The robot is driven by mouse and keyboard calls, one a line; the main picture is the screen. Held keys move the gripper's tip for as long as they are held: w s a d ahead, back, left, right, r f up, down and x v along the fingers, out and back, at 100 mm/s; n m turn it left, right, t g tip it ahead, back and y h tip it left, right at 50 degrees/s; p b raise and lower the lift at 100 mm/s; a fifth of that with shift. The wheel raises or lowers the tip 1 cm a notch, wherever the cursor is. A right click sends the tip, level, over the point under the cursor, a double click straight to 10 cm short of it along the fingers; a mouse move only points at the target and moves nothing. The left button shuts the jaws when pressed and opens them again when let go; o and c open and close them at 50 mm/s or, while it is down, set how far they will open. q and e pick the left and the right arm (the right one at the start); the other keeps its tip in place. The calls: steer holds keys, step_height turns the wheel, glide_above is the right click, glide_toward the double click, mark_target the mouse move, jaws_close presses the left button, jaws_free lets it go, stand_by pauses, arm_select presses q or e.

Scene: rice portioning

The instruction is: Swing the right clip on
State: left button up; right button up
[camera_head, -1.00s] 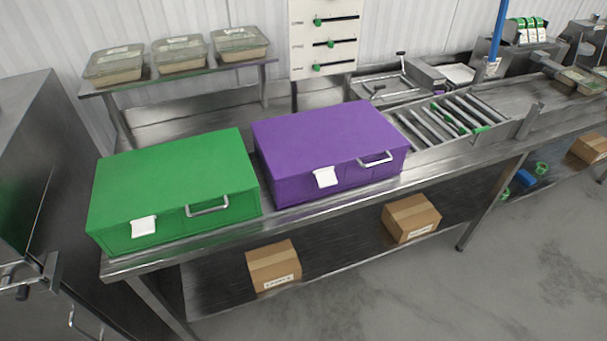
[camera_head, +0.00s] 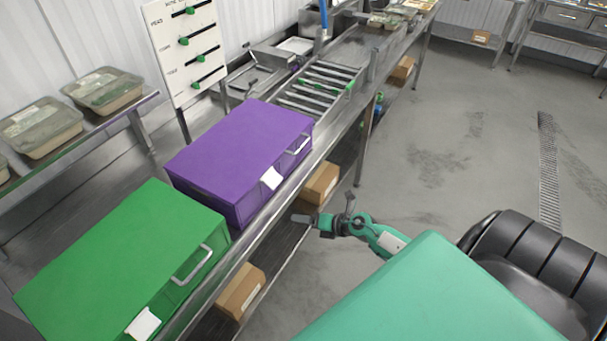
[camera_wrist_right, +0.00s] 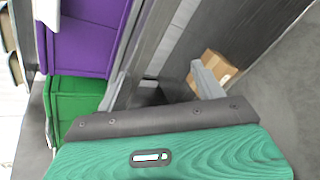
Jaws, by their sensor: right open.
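My right gripper (camera_head: 305,218) is out over the aisle, in front of the bench's front edge and apart from the boxes. In the right wrist view the gripper (camera_wrist_right: 178,86) is open, with nothing between its fingers. No part shows clearly as the right clip. A purple box (camera_head: 235,150) and a green box (camera_head: 120,255) stand lidded on the bench, each with a metal handle and a white tag on its front. A metal frame with bars (camera_head: 258,78) lies behind the purple box, too small to make out clips. My left gripper is not in view.
A roller conveyor (camera_head: 318,88) runs on beyond the purple box. A slider panel (camera_head: 188,50) stands behind. Filled trays (camera_head: 103,92) sit on a shelf at the left. Cardboard boxes (camera_head: 320,184) lie on the lower shelf.

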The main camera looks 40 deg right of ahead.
mark_target(276, 182)
step_height(276, 182, up, 16)
steer(key=w+n+p, duration=0.1)
steer(key=w+n, duration=0.1)
steer(key=n, duration=0.8)
steer(key=shift+n+g+h, duration=0.3)
steer(key=shift+g+h, duration=0.1)
steer(key=b+x, duration=0.3)
steer(key=x, duration=0.4)
steer(key=shift+w+a+b, duration=0.2)
steer(key=shift+w+b, duration=0.15)
steer(key=shift+w, duration=0.05)
steer(key=shift+w+a+f, duration=0.2)
steer(key=shift+w+f, duration=0.05)
steer(key=shift+w, duration=0.2)
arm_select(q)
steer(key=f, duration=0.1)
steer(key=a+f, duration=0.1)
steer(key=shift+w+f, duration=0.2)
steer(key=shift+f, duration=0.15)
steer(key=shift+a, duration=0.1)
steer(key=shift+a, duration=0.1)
arm_select(e)
steer(key=c, duration=0.6)
